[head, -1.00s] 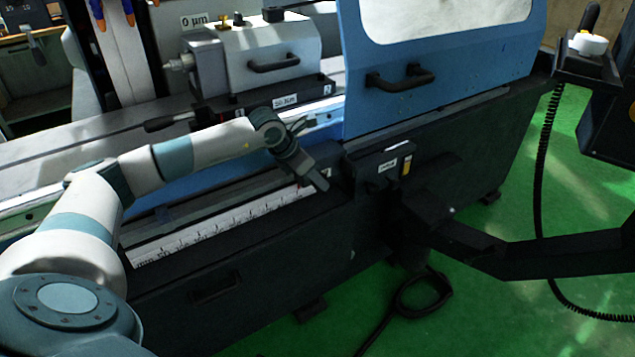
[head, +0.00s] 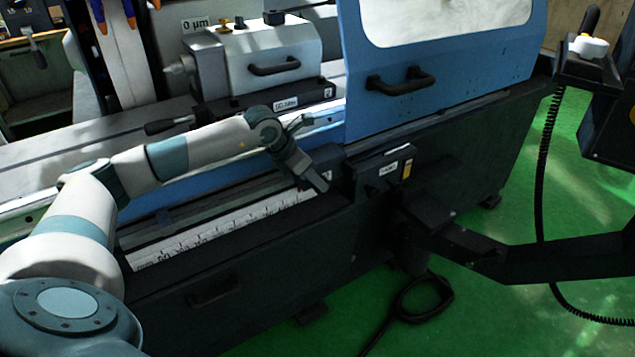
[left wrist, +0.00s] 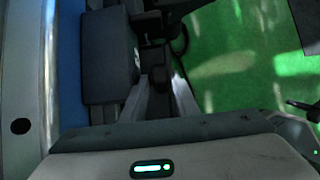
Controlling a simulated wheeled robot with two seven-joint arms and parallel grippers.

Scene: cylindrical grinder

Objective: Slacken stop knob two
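In the head view my left gripper (head: 320,184) is at the front of the machine bed, beside a dark stop block (head: 326,156) at the right end of the ruler. In the left wrist view the dark block (left wrist: 108,58) carries a small white mark. A small dark round knob (left wrist: 159,78) sits just right of it. My left gripper's light fingers (left wrist: 160,92) stand apart, one on either side of the knob's line. I cannot tell whether they touch it. The head view does not show the knob clearly. My right gripper is not in view.
A white ruler scale (head: 215,225) runs along the bed front. A blue guard door (head: 440,75) with a black handle stands above right. A labelled dark box (head: 385,168) is close right of the gripper. A dark support arm (head: 540,258) extends right over the green floor.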

